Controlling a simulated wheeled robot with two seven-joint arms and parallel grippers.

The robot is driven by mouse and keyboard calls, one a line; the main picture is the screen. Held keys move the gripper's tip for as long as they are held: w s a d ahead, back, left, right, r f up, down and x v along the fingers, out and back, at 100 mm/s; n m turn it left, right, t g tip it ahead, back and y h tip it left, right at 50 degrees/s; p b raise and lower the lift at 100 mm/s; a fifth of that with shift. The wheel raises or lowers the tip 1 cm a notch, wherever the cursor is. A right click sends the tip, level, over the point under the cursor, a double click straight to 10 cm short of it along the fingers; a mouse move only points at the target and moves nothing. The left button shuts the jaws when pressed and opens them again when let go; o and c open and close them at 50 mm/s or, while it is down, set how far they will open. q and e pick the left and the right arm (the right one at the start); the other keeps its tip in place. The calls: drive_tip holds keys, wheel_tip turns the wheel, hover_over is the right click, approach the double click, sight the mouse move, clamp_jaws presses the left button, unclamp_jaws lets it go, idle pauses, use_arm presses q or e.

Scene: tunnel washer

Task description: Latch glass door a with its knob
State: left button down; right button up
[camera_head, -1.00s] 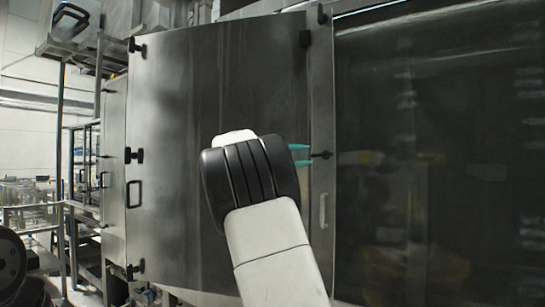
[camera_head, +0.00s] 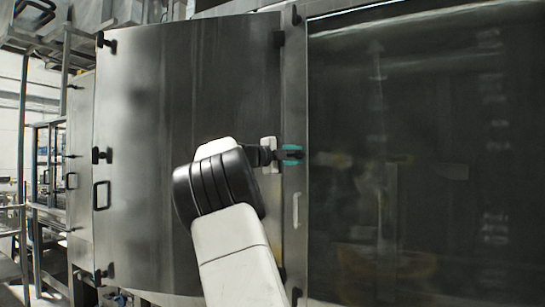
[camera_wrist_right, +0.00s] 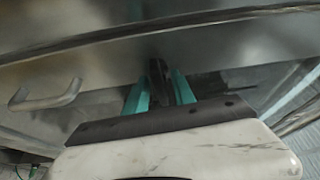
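A large dark glass door (camera_head: 420,170), which I take to be glass door a, fills the right of the head view and looks flush with its steel frame. A small dark knob (camera_wrist_right: 158,82) shows between my right gripper's teal fingers in the wrist view. In the head view my right gripper (camera_head: 291,154) is at the steel post left of the glass, with the fingers above and below the knob, which they mostly hide. Whether the fingers press on it or stand slightly apart is not clear. My left gripper is not in view.
A broad steel panel (camera_head: 190,80) with a dark handle (camera_head: 101,195) is left of the post. A pale handle (camera_head: 296,210) sits on the post below my gripper. Metal racks (camera_head: 45,160) stand at the far left.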

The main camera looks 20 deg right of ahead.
clamp_jaws()
drive_tip(key=shift+f, duration=0.1)
drive_tip(key=shift+m, duration=0.5)
drive_tip(key=shift+o, duration=0.8)
unclamp_jaws()
drive_tip(key=v, duration=0.8)
